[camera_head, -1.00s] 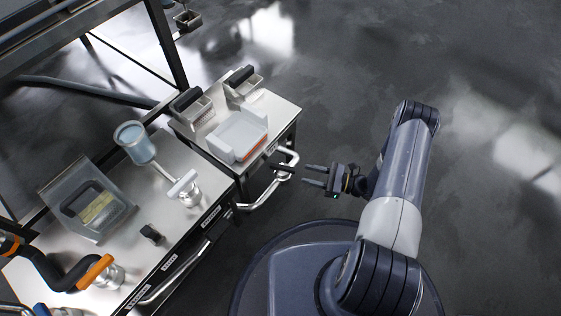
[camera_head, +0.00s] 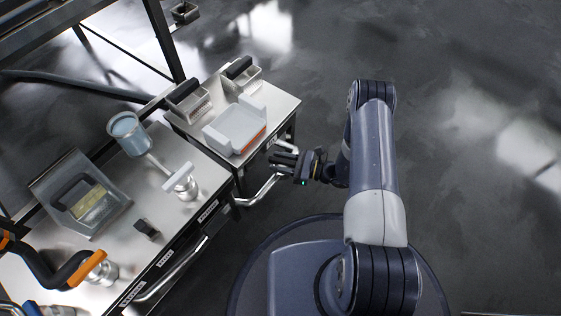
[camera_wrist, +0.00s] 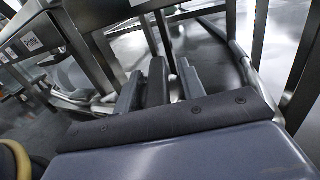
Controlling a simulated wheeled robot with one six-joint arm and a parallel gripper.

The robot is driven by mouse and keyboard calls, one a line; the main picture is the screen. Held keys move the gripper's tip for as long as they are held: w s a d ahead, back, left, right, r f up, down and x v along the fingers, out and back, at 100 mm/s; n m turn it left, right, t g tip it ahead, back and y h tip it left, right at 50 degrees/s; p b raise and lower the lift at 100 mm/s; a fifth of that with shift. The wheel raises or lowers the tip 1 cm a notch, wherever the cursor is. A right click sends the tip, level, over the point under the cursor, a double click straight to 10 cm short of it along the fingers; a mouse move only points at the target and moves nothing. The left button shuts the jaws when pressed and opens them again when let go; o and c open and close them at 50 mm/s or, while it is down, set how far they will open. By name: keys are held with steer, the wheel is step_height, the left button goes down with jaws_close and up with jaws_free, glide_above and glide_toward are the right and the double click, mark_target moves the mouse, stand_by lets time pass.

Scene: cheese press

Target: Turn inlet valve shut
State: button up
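A short black lever grip sits in front of the right-hand steel cart. It shows between my fingers in the wrist view (camera_wrist: 158,82). I take it for the inlet valve's handle, but no label on it can be read. My gripper (camera_head: 285,161) is at this cart's front in the head view, its fingers pointing left at the lever. In the wrist view my gripper (camera_wrist: 160,88) has one finger on each side of the lever. A narrow gap shows on the right side; contact on the left cannot be told. My gripper hides most of the lever in the head view.
The right-hand steel cart (camera_head: 283,113) carries a white mould (camera_head: 236,129). A bent steel rail (camera_head: 260,193) runs below my gripper. On the left counter stand a white T-handle (camera_head: 178,176) and an orange-ended handle (camera_head: 88,268). Open floor (camera_head: 470,60) lies at the right.

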jaws_close()
steer(key=shift+t, duration=0.3)
steer(key=m+t+h, duration=0.2)
steer(key=m+t, duration=0.1)
steer(key=t, duration=0.1)
steer(key=shift+w+m+t+h+p, duration=0.1)
steer(key=shift+m+t+h+p, duration=0.2)
steer(key=shift+m+t+h, duration=0.5)
